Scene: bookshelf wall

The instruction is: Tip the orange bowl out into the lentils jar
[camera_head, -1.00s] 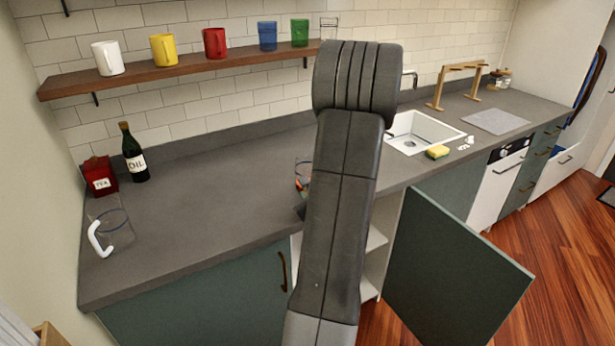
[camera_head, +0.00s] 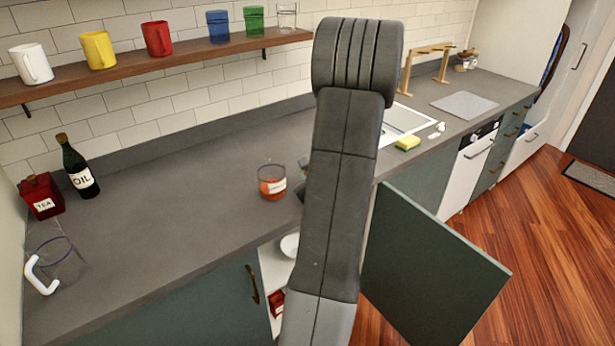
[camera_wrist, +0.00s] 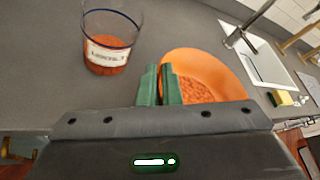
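The lentils jar (camera_head: 272,186) is clear glass with a white label and orange lentils in its lower part. It stands upright on the counter just left of my arm, and shows at upper left in the wrist view (camera_wrist: 110,42). The orange bowl (camera_wrist: 205,62) is right of the jar in the wrist view, with orange lentils (camera_wrist: 194,90) inside. My gripper (camera_wrist: 160,72) has its two green fingers close together on the bowl's left rim. The bowl is apart from the jar. In the head view my arm hides the bowl and most of the gripper.
A clear mug with a white handle (camera_head: 42,274), a red tea tin (camera_head: 42,196) and an oil bottle (camera_head: 78,168) stand at left. A sponge (camera_head: 407,143) lies by the sink (camera_head: 400,121). A cabinet door (camera_head: 425,260) hangs open below. The counter left of the jar is clear.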

